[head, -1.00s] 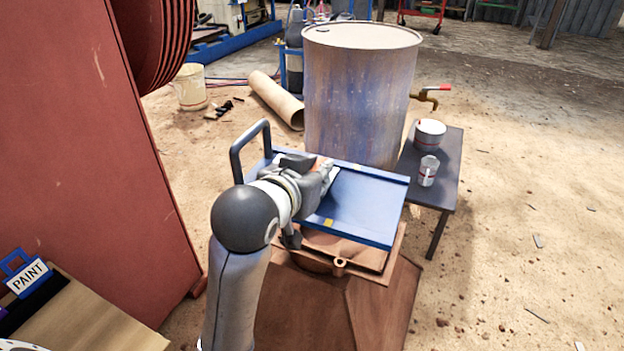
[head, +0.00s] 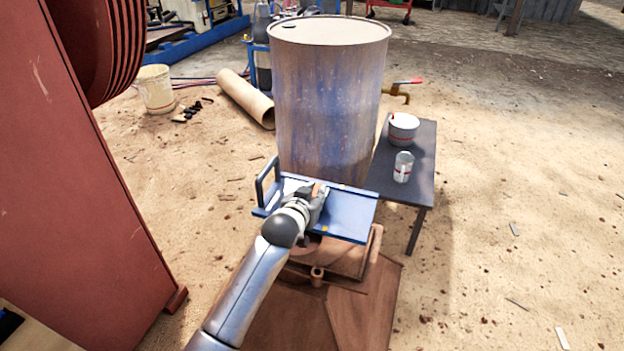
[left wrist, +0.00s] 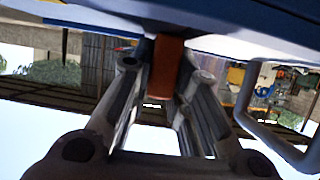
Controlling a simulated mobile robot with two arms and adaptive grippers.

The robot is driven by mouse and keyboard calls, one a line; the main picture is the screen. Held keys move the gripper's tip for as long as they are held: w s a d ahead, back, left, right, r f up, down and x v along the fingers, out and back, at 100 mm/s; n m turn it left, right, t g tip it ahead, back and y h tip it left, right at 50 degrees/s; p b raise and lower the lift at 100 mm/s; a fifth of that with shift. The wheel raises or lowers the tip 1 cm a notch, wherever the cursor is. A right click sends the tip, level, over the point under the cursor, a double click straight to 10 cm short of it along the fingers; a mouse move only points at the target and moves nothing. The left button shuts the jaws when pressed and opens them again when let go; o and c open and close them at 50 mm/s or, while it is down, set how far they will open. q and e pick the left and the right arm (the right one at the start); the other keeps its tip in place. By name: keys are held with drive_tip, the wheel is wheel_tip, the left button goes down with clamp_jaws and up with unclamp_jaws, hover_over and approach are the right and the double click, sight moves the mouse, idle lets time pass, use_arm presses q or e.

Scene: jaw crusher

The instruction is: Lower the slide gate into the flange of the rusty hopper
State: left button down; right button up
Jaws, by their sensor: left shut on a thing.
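The slide gate (head: 350,213) is a blue, shallow plate with raised edges and a loop handle (head: 266,184) at its left end. It lies roughly level over the flange (head: 352,257) of the rusty hopper (head: 318,313) and hides much of its opening. Whether it touches the flange I cannot tell. My left gripper (head: 316,199) is shut on the gate, over its left half. In the left wrist view, my left gripper (left wrist: 168,75) has its fingers on either side of an orange-brown piece (left wrist: 167,72) at the blue plate. My right gripper is out of view.
A large worn drum (head: 328,100) stands just behind the gate. A dark side table (head: 412,170) with a white pot (head: 403,129) and a can (head: 403,167) is at its right. A tall red machine body (head: 75,200) fills the left.

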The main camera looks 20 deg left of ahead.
use_arm(q)
drive_tip(key=shift+w+a+f, duration=0.1)
drive_tip(key=shift+w+f, duration=0.05)
drive_tip(key=shift+f, duration=0.6)
drive_tip(key=shift+w+a+f, duration=0.15)
drive_tip(key=shift+f, duration=0.55)
drive_tip(key=shift+w+a+f, duration=0.1)
drive_tip(key=shift+w+f, duration=0.05)
drive_tip(key=shift+f, duration=0.6)
